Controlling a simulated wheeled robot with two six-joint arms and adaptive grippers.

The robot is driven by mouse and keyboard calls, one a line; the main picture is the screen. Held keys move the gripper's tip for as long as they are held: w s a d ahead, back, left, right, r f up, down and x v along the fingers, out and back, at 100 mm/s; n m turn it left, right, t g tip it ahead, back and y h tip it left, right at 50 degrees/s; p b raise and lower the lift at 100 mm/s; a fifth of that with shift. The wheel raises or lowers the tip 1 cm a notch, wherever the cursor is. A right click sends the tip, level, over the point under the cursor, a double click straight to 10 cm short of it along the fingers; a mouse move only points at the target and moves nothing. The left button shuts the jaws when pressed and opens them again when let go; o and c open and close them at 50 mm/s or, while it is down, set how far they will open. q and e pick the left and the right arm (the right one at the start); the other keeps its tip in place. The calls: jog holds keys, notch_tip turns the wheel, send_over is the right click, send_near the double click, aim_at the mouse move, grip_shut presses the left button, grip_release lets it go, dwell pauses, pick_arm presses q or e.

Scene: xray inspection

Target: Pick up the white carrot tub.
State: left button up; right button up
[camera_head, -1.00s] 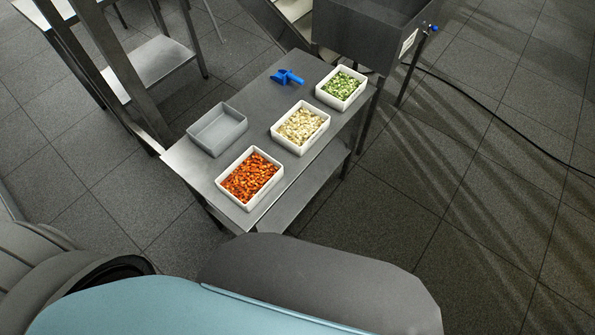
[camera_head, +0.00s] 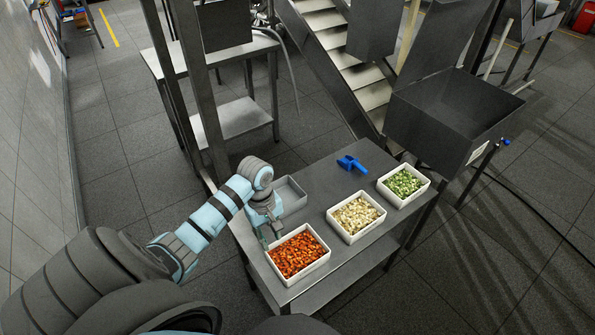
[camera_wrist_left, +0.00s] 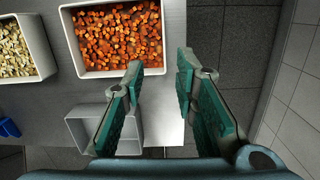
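The white carrot tub (camera_head: 298,253) is full of orange carrot pieces and stands on the near end of the steel table. In the left wrist view the white carrot tub (camera_wrist_left: 71,40) is at the top, just beyond the fingertips. My left gripper (camera_head: 270,240) is beside the tub's left wall. My right gripper is not in view.
A white tub of pale pieces (camera_head: 356,217) and a tub of green pieces (camera_head: 403,186) stand farther along the steel table (camera_head: 327,177). An empty grey tub (camera_head: 291,195) is behind my left gripper. A blue scoop (camera_head: 351,164) lies at the back. A steel bin (camera_head: 452,117) stands beyond.

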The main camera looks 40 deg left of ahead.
aim_at(274, 264)
pick_arm(q)
jog(key=shift+n, duration=0.3)
jog(key=f+b, duration=0.1)
jog(key=f, duration=0.3)
jog(key=d+f+b, duration=0.1)
jog(key=f, duration=0.4)
jog(key=s+f+b, duration=0.1)
jog(key=f, duration=0.3)
jog(key=shift+d+f+b, duration=0.15)
jog(key=shift+f+b, duration=0.1)
jog(key=shift+b, duration=0.15)
jog(key=shift+r, duration=0.1)
grip_shut()
